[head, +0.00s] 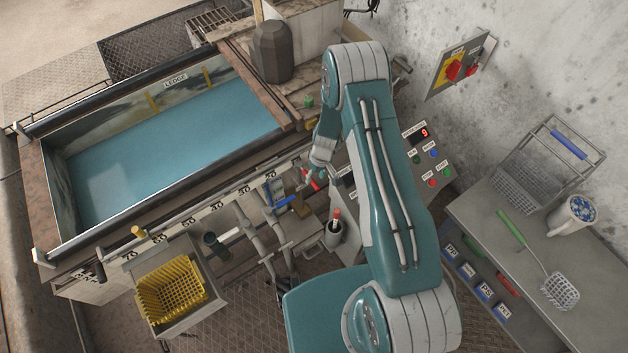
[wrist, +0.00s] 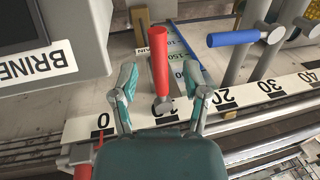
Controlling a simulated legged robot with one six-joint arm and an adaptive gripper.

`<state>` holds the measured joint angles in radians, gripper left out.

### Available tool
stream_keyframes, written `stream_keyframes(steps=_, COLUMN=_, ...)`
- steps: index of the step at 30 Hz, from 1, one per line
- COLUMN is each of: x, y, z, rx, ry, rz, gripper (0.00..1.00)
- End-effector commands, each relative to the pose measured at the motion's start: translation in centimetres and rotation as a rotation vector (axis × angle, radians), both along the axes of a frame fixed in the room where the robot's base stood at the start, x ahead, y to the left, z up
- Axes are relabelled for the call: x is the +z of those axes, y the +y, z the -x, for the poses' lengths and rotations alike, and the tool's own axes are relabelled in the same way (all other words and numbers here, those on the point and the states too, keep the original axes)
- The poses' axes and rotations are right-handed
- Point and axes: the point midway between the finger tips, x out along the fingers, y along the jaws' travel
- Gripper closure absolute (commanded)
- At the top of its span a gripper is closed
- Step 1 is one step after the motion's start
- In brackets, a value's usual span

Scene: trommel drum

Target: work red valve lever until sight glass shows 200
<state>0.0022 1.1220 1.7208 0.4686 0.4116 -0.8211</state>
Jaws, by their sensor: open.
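The red valve lever (wrist: 160,62) stands in the middle of the wrist view, with its grey pivot below the red grip. In the head view a small part of the red lever (head: 311,181) shows beside my gripper (head: 318,172). My gripper (wrist: 160,78) is open, with one finger on each side of the red lever and visible gaps between. Behind the lever a graduated strip (wrist: 180,55), perhaps the sight glass, shows a 150 mark and a blue band. The lever hides part of it, and I cannot read its level.
A blue lever (wrist: 233,38) stands right of the red one, also in the head view (head: 285,202). A numbered scale rail (wrist: 255,92) runs below the levers. A BRINE label (wrist: 35,65) is at left. The blue-filled tank (head: 170,140) lies left of my arm.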

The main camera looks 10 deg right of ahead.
Motion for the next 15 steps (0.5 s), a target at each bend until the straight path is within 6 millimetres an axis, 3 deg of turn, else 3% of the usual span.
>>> stream_keyframes(steps=9, x=6.5, y=-1.1, z=-0.6, rx=-0.001, ry=-0.001, rz=0.001, gripper=0.41)
stream_keyframes(steps=15, x=8.8, y=-1.5, z=-0.8, rx=-0.001, ry=0.000, rz=0.001, gripper=0.41)
